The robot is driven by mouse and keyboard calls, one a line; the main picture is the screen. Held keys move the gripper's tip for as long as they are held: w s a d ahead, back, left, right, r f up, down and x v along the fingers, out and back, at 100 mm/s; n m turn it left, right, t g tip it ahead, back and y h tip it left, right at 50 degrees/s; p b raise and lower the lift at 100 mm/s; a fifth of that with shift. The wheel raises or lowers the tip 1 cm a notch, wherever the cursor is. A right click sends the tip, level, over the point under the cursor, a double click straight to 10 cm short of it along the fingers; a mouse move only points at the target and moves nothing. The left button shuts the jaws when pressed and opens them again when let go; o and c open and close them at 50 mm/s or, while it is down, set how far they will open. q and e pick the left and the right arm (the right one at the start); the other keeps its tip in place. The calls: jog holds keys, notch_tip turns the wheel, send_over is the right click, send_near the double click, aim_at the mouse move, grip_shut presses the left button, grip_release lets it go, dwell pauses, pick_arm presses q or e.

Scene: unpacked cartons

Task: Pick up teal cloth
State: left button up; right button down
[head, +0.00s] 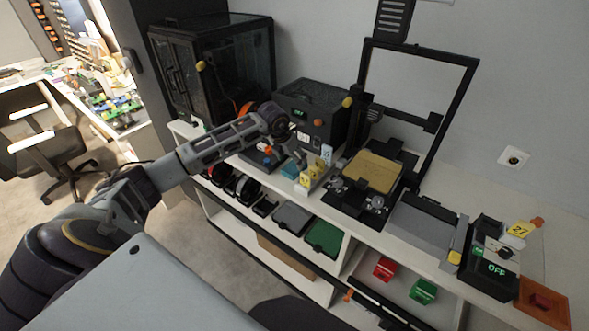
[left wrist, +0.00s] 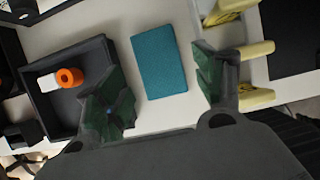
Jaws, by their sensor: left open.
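The teal cloth (left wrist: 159,61) is a flat teal rectangle lying on the white tabletop. In the left wrist view it sits between and just beyond the open fingers of my left gripper (left wrist: 158,95). The fingers are apart, with nothing between their tips, and do not appear to touch the cloth. In the head view a small part of the teal cloth (head: 290,169) shows below my left gripper (head: 298,160), beside the yellow holder. My right gripper is not in view.
A dark tray (left wrist: 70,112) holding an orange and white item lies left of the cloth. A yellow holder (head: 312,177) stands close on its right. A black boxy machine (head: 325,112) stands behind, and a printer with a tan bed (head: 372,172) is further right.

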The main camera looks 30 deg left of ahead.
aim_at(294, 167)
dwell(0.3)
pick_arm(q)
jog(key=shift+s+p+x, duration=0.15)
jog(key=shift+p+x, duration=0.2)
jog(key=shift+x, duration=0.95)
jog(key=shift+s+p+x, duration=0.1)
jog(key=shift+p+x, duration=0.25)
jog(key=shift+x, duration=0.95)
jog(key=shift+a+f, duration=0.1)
jog(key=shift+a, duration=0.05)
jog(key=shift+f+b, duration=0.25)
jog(key=shift+b, duration=0.05)
jog(key=shift+c, duration=0.4)
jog(key=shift+s, duration=0.1)
jog(key=c, duration=0.6)
